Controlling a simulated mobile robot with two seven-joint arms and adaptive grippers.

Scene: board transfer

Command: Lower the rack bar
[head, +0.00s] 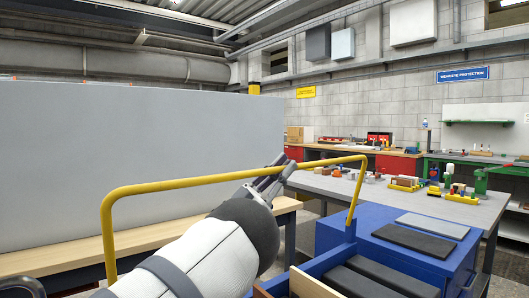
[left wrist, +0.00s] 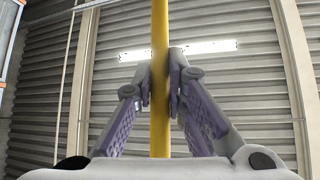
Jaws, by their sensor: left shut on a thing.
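The yellow rack bar (head: 190,182) runs across the head view as a raised hoop, with legs going down at its left and right ends. My left gripper (head: 268,172) is shut on the top stretch of the bar, right of its middle. In the left wrist view the bar (left wrist: 160,60) passes upright between the two fingers (left wrist: 163,85) of this gripper, which close on it from both sides. The bar's right leg meets the blue rack body (head: 338,236). The lower end of its left leg is cut off or hidden. My right gripper does not show.
A large grey panel (head: 140,150) stands behind the bar at left, by a wooden bench top (head: 60,257). Dark and grey boards (head: 412,240) lie on and in the blue rack. A grey table (head: 400,201) with small coloured parts stands behind it.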

